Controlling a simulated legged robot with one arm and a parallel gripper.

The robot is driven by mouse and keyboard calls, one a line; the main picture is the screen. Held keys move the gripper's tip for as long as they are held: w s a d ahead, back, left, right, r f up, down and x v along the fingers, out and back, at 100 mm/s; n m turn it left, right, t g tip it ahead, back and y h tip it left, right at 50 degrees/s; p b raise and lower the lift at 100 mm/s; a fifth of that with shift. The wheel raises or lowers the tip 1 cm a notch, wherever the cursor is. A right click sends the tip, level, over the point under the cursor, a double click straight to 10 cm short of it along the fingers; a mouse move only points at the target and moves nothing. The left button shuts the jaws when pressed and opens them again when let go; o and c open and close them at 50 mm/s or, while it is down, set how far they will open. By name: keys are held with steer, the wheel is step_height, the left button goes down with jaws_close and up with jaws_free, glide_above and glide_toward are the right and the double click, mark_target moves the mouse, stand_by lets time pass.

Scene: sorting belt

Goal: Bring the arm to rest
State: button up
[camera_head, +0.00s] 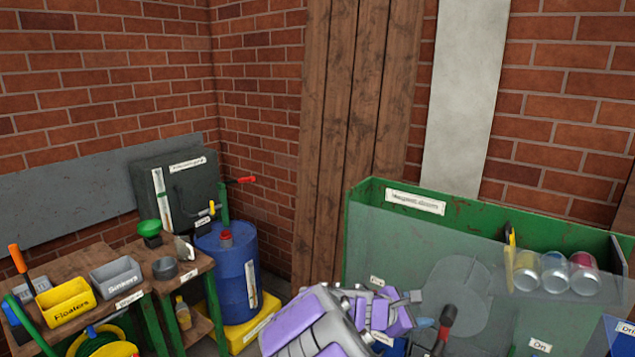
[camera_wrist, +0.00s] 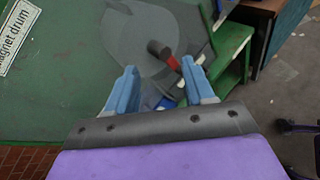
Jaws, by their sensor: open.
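My gripper (camera_wrist: 160,88) shows its two blue fingers spread apart in the wrist view, with nothing held between them. Beyond the fingertips lies a dark handle with a red band (camera_wrist: 172,62), apart from the fingers as far as I can tell. It also shows in the head view (camera_head: 446,322). My purple and grey arm is folded low at the bottom centre of the head view, in front of the green machine (camera_head: 365,205). The fingertips are hard to make out there.
A grey disc (camera_head: 458,290) sits behind the machine's clear panel, and several cans (camera_head: 555,272) stand at right. A blue barrel (camera_head: 228,270) and a wooden bench (camera_head: 75,262) with a yellow Floaters bin (camera_head: 68,300) and grey Sinkers bin (camera_head: 117,277) are at left.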

steer(key=s+d+r+m+g+y, duration=0.1)
steer(key=s+d+m+g, duration=0.3)
steer(key=s, duration=0.6)
steer(key=s+d+r+m+g+y, duration=0.2)
steer(key=s+m, duration=0.5)
steer(key=s, duration=0.2)
steer(key=s+a+f+m+g+y, duration=0.1)
steer(key=s+a+m+y, duration=0.2)
steer(key=s+a, duration=0.4)
steer(key=s+a+f+m+y, duration=0.2)
steer(key=s+a+m+y, duration=0.2)
steer(key=s+a, duration=0.4)
steer(key=s+y, duration=0.1)
steer(key=s, duration=0.6)
steer(key=shift+s+m+g+y, duration=0.25)
steer(key=shift+m+g+y, duration=0.05)
steer(key=shift+g, duration=0.1)
steer(key=shift+c, duration=0.5)
